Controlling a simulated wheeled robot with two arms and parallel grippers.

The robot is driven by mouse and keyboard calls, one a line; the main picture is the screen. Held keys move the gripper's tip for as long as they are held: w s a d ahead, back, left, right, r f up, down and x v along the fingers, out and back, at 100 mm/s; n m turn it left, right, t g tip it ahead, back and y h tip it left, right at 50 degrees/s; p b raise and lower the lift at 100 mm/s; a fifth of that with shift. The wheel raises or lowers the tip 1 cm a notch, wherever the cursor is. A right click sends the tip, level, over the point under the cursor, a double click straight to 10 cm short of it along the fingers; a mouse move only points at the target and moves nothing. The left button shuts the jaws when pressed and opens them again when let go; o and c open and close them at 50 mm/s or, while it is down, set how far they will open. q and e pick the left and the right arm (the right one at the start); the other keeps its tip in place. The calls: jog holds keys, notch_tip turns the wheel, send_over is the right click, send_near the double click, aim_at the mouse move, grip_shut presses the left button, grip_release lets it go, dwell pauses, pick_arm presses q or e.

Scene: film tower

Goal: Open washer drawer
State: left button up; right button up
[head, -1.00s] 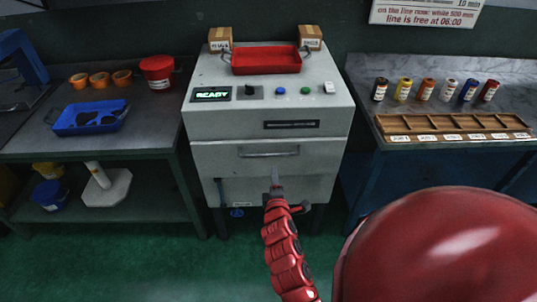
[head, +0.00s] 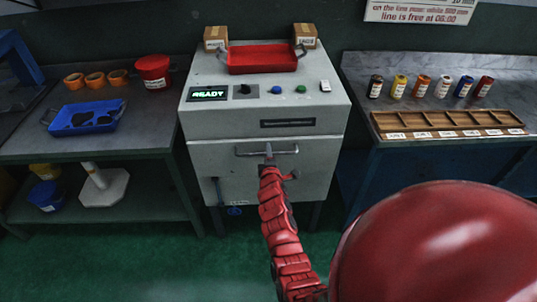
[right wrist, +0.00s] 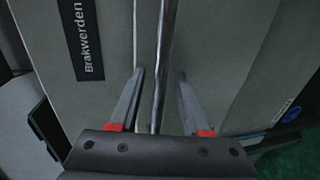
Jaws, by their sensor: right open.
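The washer (head: 330,112) is a pale grey cabinet with a display reading READY. Its drawer front (head: 314,170) sits flush with the cabinet, so the drawer looks shut. A horizontal metal bar handle (head: 288,152) crosses the drawer front. My right gripper (head: 268,152) is at the middle of this handle. In the right wrist view, my right gripper (right wrist: 160,74) is open, with one finger on each side of the handle bar (right wrist: 164,50). A gap shows between bar and fingers. My left gripper is not in view.
A red tray (head: 263,59) and two small boxes sit on the washer. The right bench holds a wooden rack (head: 448,122) and several small bottles. Green floor is open in front.

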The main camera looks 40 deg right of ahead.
grip_shut()
dwell(1.4)
